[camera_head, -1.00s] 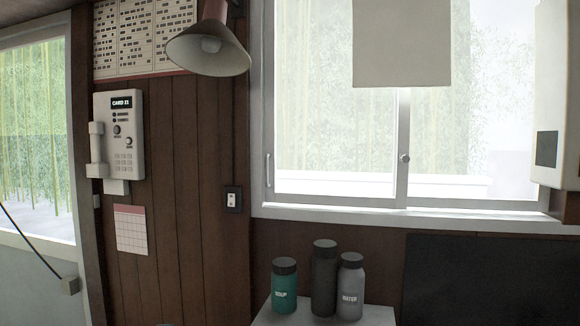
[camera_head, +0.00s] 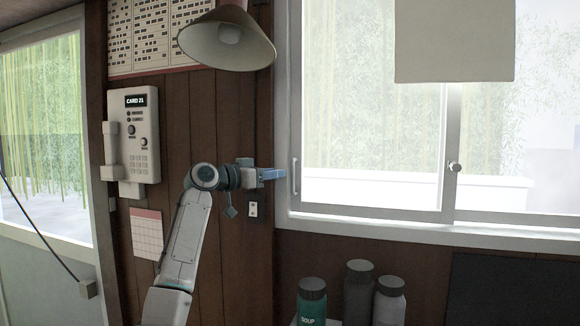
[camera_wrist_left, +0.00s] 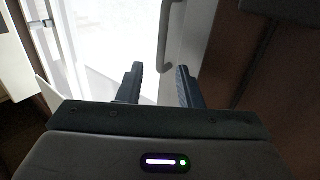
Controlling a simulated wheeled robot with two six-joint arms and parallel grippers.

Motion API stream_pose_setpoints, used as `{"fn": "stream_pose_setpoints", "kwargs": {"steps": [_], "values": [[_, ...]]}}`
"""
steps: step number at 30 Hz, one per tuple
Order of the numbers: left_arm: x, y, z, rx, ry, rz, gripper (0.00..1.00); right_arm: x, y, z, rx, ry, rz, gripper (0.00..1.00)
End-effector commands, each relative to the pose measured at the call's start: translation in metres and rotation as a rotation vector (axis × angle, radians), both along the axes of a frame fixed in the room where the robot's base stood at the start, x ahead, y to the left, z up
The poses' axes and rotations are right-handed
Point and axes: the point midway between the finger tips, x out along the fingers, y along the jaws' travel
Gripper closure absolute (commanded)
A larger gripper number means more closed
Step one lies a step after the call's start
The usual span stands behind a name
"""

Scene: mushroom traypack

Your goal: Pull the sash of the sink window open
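The sink window has a pale sash (camera_head: 370,209) on its left side, which looks closed against the left jamb. A slim upright handle (camera_head: 295,177) sits on the sash's left stile; it also shows in the left wrist view (camera_wrist_left: 165,50). My left gripper (camera_head: 282,174) is just left of the handle in the head view. In the left wrist view its two fingers (camera_wrist_left: 159,80) are apart with nothing between them, and the handle lies beyond the fingertips. My right gripper is not in view.
A lamp (camera_head: 228,38) hangs above my left arm. A wall phone (camera_head: 133,135) and a switch plate (camera_head: 252,209) are on the wooden wall. Several bottles, including a green soup bottle (camera_head: 312,300), stand below the window. A pale blind (camera_head: 455,40) covers the upper pane.

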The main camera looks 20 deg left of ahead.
Motion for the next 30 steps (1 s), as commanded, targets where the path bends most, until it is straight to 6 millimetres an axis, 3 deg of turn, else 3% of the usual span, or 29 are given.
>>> {"fn": "stream_pose_setpoints", "kwargs": {"steps": [1, 9, 21, 26, 30], "values": [[0.009, -0.008, 0.005, -0.003, 0.005, -0.003, 0.68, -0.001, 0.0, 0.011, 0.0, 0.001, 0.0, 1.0], [0.041, -0.029, 0.002, -0.002, 0.003, 0.0, 0.68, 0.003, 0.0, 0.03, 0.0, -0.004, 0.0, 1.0], [0.047, -0.034, -0.001, 0.0, 0.001, 0.002, 0.68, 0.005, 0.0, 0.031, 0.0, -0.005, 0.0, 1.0], [0.047, -0.034, -0.001, 0.0, 0.001, 0.002, 0.97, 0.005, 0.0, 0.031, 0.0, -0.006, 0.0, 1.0], [0.047, -0.033, -0.001, 0.0, 0.001, 0.002, 1.0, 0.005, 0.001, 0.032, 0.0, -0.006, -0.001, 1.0]]}}
